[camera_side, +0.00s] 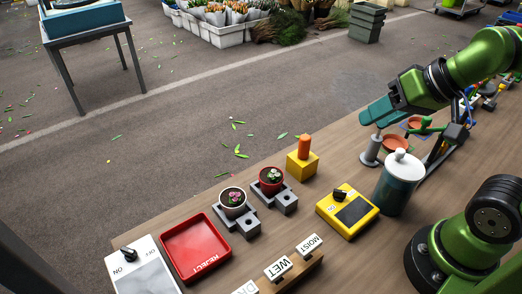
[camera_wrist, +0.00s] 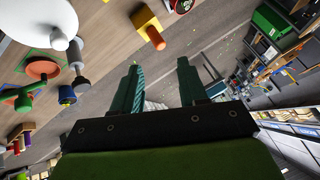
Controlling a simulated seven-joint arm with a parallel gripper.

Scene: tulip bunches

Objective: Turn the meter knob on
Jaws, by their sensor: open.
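A yellow box (camera_side: 348,222) with a dark screen lies on the bench right of centre in the side view. A black knob (camera_side: 340,196) sits on its upper left, beside small marks I cannot read. A white panel (camera_side: 140,270) at the lower left also bears a black knob (camera_side: 128,252), with ON and OFF printed beside it. I cannot tell for certain which one is the meter. My gripper (camera_side: 376,113) is above the bench's far edge, beyond the yellow box and away from both knobs. In the wrist view its teal fingers (camera_wrist: 160,78) are apart, with nothing between them.
A white-lidded teal jar (camera_side: 398,185) stands right of the yellow box. A grey post (camera_side: 371,152) stands under my gripper. An orange peg on a yellow block (camera_side: 301,166), two potted plants (camera_side: 233,199), a red REJECT tray (camera_side: 195,246) and DRY/WET/MOIST labels (camera_side: 280,268) share the bench.

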